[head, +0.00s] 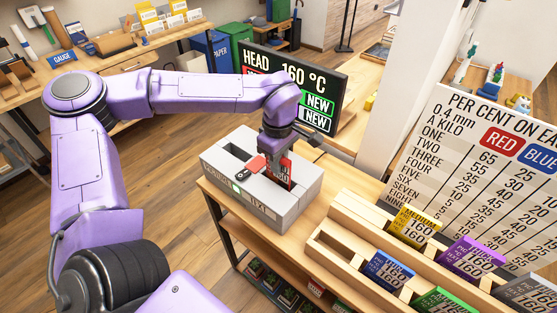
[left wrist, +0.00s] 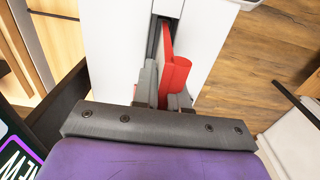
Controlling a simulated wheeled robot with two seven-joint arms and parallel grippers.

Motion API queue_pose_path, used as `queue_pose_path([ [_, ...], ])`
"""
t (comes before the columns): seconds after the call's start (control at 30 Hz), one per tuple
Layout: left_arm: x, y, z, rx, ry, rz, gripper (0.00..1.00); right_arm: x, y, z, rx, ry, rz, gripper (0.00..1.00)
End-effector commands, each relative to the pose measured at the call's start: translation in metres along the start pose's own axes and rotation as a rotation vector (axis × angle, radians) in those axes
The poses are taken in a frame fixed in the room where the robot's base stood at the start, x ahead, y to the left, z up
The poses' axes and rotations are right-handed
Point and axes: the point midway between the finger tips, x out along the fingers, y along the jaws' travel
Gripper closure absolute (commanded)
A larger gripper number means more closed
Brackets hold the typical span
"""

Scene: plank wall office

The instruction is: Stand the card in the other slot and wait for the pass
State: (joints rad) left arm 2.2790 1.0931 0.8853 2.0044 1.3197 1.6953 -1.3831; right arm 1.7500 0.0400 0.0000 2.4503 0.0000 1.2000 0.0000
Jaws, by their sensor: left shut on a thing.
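A pale grey box (head: 218,180) with two slots in its top stands on the wooden bench. My left gripper (head: 274,152) is over that slot, shut on the card's top edge. The left wrist view shows the gripper (left wrist: 163,92) closed around the red card (left wrist: 167,48), which runs along the dark slot. The other slot (head: 237,152) looks empty. A small red piece (head: 251,164) shows on the box's top between the slots. How deep the card sits is hidden. My right gripper is out of view.
A dark board (head: 290,90) reading "HEAD 160 °C" stands behind the box. A wooden rack (head: 340,245) to the right holds several coloured cards, including a yellow one (head: 413,226) and a blue one (head: 388,270). A large chart (head: 460,140) stands behind the rack.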

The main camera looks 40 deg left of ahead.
Motion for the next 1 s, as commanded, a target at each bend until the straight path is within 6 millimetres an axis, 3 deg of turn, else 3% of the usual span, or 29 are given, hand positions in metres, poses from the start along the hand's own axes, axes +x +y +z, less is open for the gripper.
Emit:
queue_pose_path([
  [0.03, 0.001, 0.000, 0.000, 0.000, 0.000, 0.000, 0.81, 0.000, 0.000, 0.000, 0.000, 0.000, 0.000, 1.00],
  [0.1, 0.000, 0.000, 0.000, 0.000, 0.000, 0.000, 0.62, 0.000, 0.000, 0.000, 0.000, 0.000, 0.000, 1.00],
  [0.47, -0.007, 0.000, 0.000, -0.001, 0.001, 0.001, 0.62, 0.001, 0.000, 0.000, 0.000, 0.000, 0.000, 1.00],
  [0.8, -0.089, 0.001, 0.000, -0.002, 0.002, 0.006, 0.62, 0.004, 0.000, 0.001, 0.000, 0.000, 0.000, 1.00],
  [1.0, -0.119, 0.001, 0.000, -0.001, 0.001, 0.002, 0.62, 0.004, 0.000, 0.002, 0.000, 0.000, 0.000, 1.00],
])
